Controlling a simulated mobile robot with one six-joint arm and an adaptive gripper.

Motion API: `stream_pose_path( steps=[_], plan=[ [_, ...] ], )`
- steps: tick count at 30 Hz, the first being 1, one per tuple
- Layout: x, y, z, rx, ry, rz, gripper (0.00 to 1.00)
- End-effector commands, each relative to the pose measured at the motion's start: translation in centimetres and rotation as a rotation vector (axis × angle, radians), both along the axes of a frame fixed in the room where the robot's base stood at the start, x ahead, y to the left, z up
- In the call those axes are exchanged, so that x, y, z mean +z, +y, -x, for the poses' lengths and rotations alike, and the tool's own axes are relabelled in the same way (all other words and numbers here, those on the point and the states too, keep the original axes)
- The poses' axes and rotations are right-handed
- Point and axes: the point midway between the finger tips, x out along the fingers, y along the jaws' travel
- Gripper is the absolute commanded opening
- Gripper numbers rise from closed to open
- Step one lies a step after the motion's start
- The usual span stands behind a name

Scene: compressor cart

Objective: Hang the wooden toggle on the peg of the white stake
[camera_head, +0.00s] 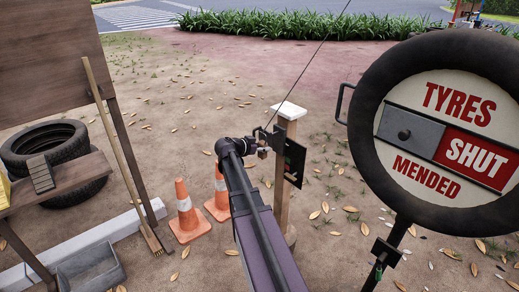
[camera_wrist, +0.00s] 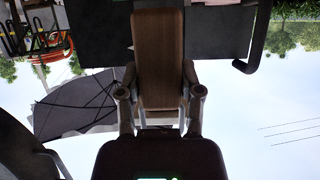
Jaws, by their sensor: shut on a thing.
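My gripper (camera_head: 262,147) is shut on the wooden toggle, beside the upper part of the white-capped stake. In the wrist view the toggle (camera_wrist: 158,60) is a brown wooden block between my two fingers (camera_wrist: 160,92). The stake (camera_head: 282,190) is a pale wooden post with a white cap (camera_head: 289,110), upright just behind and right of my gripper. A dark plate (camera_head: 294,162) shows in front of the post. I cannot make out the peg, or whether the toggle touches it.
A large round sign (camera_head: 445,130) on a dark post stands at the right. Two orange cones (camera_head: 186,215) stand left of my arm. A broom (camera_head: 120,155), stacked tyres (camera_head: 45,145) and a wooden bench (camera_head: 75,178) are at the left. Open ground lies behind the stake.

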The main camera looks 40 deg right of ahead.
Motion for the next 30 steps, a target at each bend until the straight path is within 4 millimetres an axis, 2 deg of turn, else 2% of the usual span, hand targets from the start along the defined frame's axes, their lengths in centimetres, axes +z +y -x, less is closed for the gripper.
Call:
stream_pose_path(
  steps=[30],
  plan=[
    [-0.4,-4.3,-0.4,0.0,0.0,0.0,0.0]
  ],
)
